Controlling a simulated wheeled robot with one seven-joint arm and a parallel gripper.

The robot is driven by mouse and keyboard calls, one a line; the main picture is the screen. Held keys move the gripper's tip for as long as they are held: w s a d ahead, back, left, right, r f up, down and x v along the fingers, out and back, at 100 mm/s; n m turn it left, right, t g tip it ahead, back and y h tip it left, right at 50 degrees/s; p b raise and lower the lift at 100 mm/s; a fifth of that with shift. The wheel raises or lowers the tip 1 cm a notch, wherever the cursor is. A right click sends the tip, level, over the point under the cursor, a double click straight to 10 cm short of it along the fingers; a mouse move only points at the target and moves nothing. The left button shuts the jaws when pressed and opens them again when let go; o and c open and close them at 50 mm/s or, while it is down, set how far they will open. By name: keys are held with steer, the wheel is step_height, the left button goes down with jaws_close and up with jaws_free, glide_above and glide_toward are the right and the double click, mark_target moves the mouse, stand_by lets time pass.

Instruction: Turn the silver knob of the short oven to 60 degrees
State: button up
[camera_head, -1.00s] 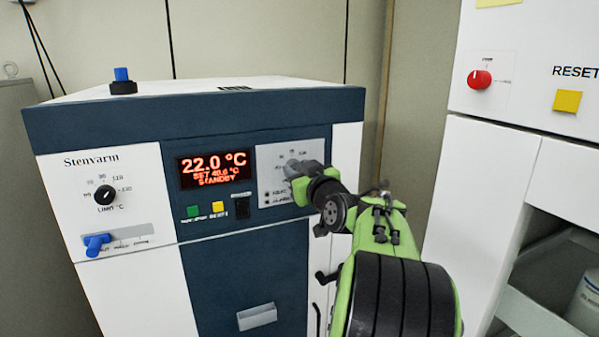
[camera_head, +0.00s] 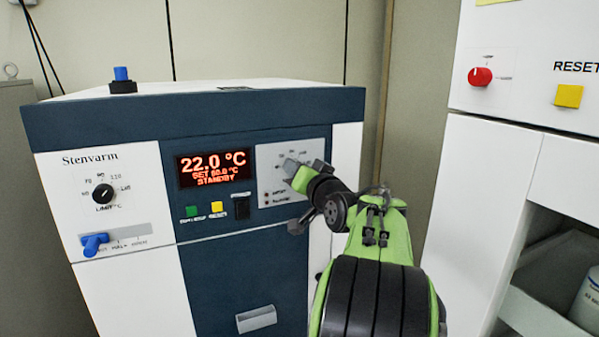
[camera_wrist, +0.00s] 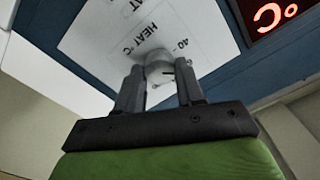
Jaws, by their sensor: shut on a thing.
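The short oven (camera_head: 240,113) is white and dark blue, with the label Stenvarm. Its red display (camera_head: 213,168) shows 22.0 °C, a small set line that seems to read 60.0 °C, and STANDBY. The silver knob sits on the light panel (camera_head: 305,150) right of the display, and my gripper mostly hides it in the head view. In the wrist view the silver knob (camera_wrist: 168,70) is between the two fingers, near the HEAT °C label. My gripper (camera_head: 292,172) is shut on the knob.
A black limit knob (camera_head: 104,194) and a blue lever (camera_head: 95,244) are on the oven's left. Green (camera_head: 191,211) and yellow (camera_head: 217,208) buttons sit under the display. A white cabinet with a red knob (camera_head: 480,77) stands at the right.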

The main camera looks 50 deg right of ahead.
steer(key=shift+m, duration=0.5)
steer(key=o, duration=1)
steer(key=shift+o, duration=0.2)
steer(key=shift+s, duration=0.1)
steer(key=b+v, duration=0.4)
steer(key=v, duration=1.1)
steer(key=shift+s+a, duration=0.2)
steer(key=shift+s, duration=0.05)
